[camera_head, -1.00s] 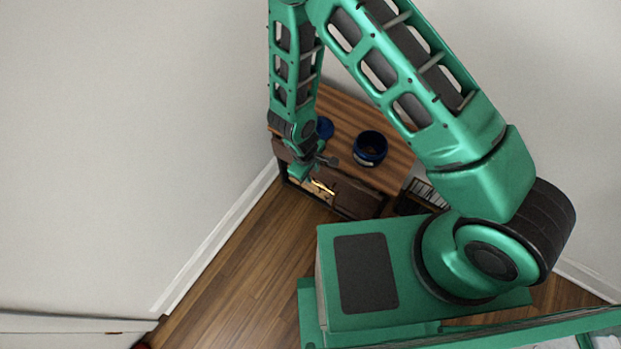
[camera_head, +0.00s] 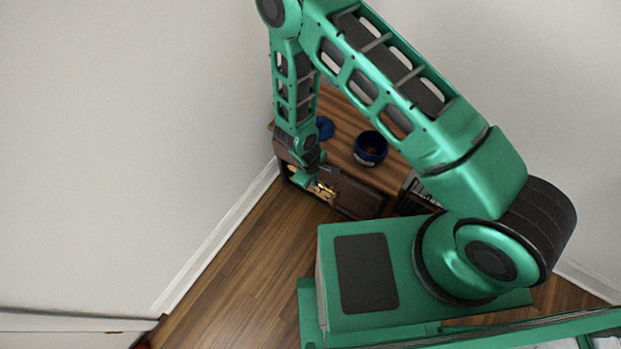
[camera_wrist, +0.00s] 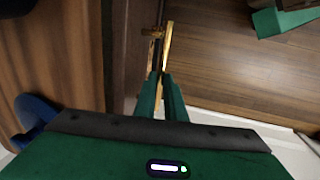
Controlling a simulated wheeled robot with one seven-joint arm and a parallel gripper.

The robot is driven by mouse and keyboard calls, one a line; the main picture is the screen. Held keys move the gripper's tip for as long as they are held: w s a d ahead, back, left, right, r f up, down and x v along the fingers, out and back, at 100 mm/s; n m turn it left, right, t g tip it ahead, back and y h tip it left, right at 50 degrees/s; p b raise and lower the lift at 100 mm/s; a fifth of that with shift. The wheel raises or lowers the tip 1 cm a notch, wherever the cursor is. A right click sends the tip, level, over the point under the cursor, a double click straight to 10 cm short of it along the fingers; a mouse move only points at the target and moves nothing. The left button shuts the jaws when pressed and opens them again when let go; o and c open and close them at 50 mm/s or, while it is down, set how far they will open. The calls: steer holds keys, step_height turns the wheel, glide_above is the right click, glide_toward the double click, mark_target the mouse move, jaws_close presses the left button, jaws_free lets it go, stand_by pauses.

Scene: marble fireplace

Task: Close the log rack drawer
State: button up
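The log rack is a wooden cabinet with a striped brown top (camera_head: 342,140), standing against the wall in the head view. Its dark drawer front (camera_head: 357,196) faces the floor side, and its edge runs down the wrist view (camera_wrist: 139,40). A brass handle (camera_wrist: 167,45) sticks out from this front. My gripper (camera_wrist: 162,76) is at the near end of the handle, its two green fingers close together with only a narrow gap. It also shows low at the front in the head view (camera_head: 312,184). My arm hides part of the front. How far the drawer stands open is unclear.
A dark blue pot (camera_head: 371,148) and a smaller blue item (camera_head: 325,128) stand on the cabinet top. Bare wooden floor (camera_head: 250,240) lies in front. A white wall with a baseboard (camera_head: 215,238) runs close on the left.

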mark_target(321, 170)
jaws_close()
steer(key=shift+w+d, duration=0.7)
steer(key=shift+w, duration=0.2)
steer(key=shift+w+d, duration=0.65)
steer(key=shift+w, duration=0.25)
steer(key=o, duration=0.6)
jaws_free()
steer(key=shift+r, duration=0.15)
steer(key=r, duration=0.3)
steer(key=s+a+r, duration=0.1)
steer(key=r, duration=0.6)
steer(key=shift+s+a+r, duration=0.1)
steer(key=shift+s+a, duration=0.15)
steer(key=shift+s, duration=0.15)
